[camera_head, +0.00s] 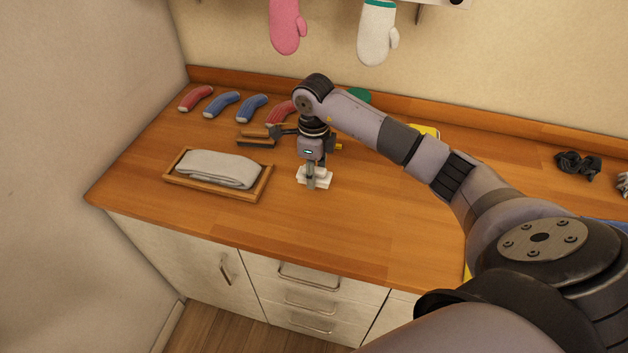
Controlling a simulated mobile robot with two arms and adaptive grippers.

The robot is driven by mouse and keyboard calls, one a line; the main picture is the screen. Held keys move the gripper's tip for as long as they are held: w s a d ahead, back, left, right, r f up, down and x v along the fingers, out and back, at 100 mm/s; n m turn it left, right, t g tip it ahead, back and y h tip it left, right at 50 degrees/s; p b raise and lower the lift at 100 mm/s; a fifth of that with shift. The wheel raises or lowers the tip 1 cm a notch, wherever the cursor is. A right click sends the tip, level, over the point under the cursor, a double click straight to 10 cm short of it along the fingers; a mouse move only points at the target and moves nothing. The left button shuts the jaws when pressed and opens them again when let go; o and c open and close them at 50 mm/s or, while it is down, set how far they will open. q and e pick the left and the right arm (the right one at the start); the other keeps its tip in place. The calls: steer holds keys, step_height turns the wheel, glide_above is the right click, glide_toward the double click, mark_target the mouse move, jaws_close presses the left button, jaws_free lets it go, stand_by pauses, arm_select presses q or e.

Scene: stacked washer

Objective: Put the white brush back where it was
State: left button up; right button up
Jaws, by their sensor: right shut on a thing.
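The white brush (325,178) is a small pale block low over the wooden counter, right of the tray. My right gripper (311,183) points straight down and is shut on it, hiding part of it. I cannot tell whether the brush touches the counter. My left gripper is not in view.
A wooden tray (240,194) with a folded grey cloth (215,168) lies to the left. Behind are a brown brush (255,140) and several red and blue curved items (221,104). Dark objects (577,164) lie far right. The counter's front (330,232) is clear. Mitts (377,33) hang above.

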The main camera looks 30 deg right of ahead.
mark_target(314, 192)
step_height(314, 192, down, 4)
steer(key=shift+r+p, duration=0.2)
steer(key=shift+p, duration=0.25)
steer(key=shift+f, duration=0.35)
steer(key=shift+f, duration=0.1)
steer(key=o, duration=1.1)
